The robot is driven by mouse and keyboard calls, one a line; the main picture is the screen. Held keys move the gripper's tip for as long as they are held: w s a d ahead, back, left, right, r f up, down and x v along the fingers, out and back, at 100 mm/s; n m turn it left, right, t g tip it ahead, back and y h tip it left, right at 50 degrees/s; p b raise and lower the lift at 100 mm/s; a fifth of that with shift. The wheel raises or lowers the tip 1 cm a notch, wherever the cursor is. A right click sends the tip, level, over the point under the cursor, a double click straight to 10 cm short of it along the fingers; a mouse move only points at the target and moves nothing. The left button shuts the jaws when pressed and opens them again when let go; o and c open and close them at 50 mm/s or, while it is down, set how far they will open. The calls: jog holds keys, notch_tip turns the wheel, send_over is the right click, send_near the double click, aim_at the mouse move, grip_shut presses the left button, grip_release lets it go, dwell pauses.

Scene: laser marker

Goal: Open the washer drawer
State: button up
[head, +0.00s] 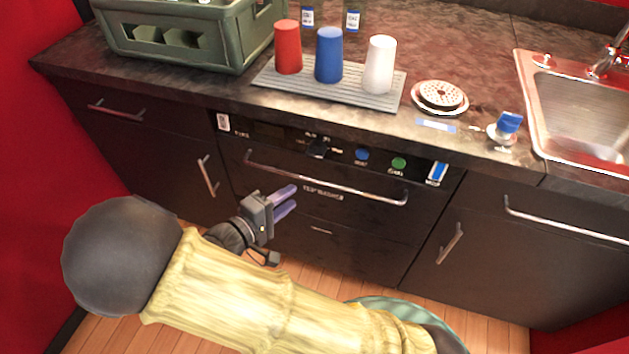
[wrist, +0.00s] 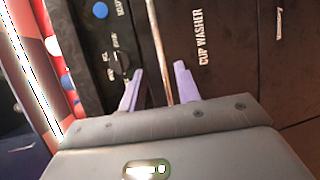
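The washer drawer (head: 300,205) is a dark front panel under the counter, and it looks shut. Its long silver handle (head: 325,180) runs across the top of the panel. In the wrist view the drawer front carries the words "CUP WASHER" (wrist: 201,38). My gripper (head: 293,196) is open, with its purple fingers pointing at the drawer just below the handle in the head view. In the wrist view the handle (wrist: 158,45) lines up between the two fingers, nearer the right one. I cannot tell whether either finger touches it.
Above the handle is a control strip with a black knob (head: 318,149), a blue button (head: 362,154) and a green button (head: 399,163). The counter holds red, blue and white cups on a drain tray (head: 340,94), a green crate (head: 235,56) and a sink (head: 575,135).

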aim_at(315, 181)
jog(key=b+x, duration=0.1)
jog(key=x, duration=0.9)
jog(key=shift+f, duration=0.1)
grip_shut()
